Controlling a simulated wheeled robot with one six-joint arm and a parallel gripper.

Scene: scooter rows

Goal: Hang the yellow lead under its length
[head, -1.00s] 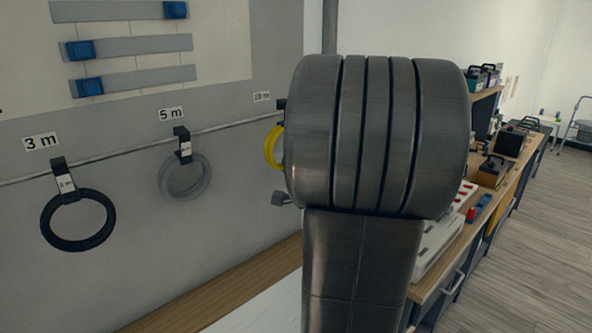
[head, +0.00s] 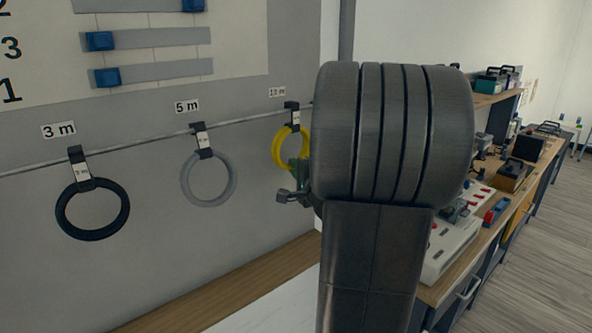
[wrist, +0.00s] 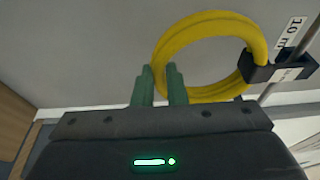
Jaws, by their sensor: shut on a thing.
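The yellow lead (head: 282,150) is a coiled ring below the 10 m label (head: 277,92) in the head view. Its black clip (head: 292,106) with a white tag is at the wall rail (head: 240,120); I cannot tell whether it bears the lead's weight. In the wrist view, the yellow coil (wrist: 205,30) runs to its clip (wrist: 285,68) at the rail, beside the 10 m label (wrist: 290,32). My gripper (wrist: 160,72) has green fingers shut on the coil's side away from the clip. In the head view, my arm hides part of the gripper (head: 297,180).
A black coil (head: 92,235) hangs under 3 m and a grey coil (head: 208,202) under 5 m, left of the yellow lead. A wooden ledge (head: 215,285) runs below. A bench (head: 480,245) with devices stands at the right. Open floor (head: 550,260) lies beyond it.

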